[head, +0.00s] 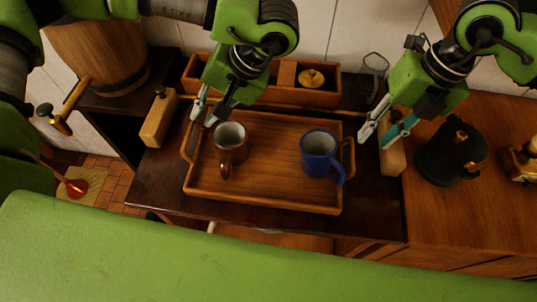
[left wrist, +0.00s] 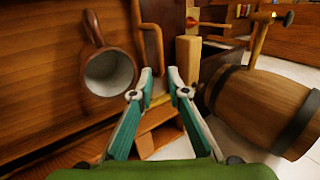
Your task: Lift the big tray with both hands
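The big wooden tray (head: 265,197) lies flat on a dark cabinet top, with a handle at each short end. A brown mug (head: 231,143) stands in its left half and a blue mug (head: 318,150) in its right half. My left gripper (head: 204,118) is open and empty above the tray's back left corner. In the left wrist view the left tray handle (left wrist: 152,45) is just beyond the open fingertips (left wrist: 161,74), apart from them. My right gripper (head: 374,140) is open and empty, just right of the right handle (head: 350,158), with a gap visible.
Wooden blocks stand left (head: 159,118) and right (head: 394,160) of the tray. A long wooden box (head: 310,96) is behind it. A black pot (head: 450,152) stands on the right counter. A barrel (head: 100,55) is at the back left.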

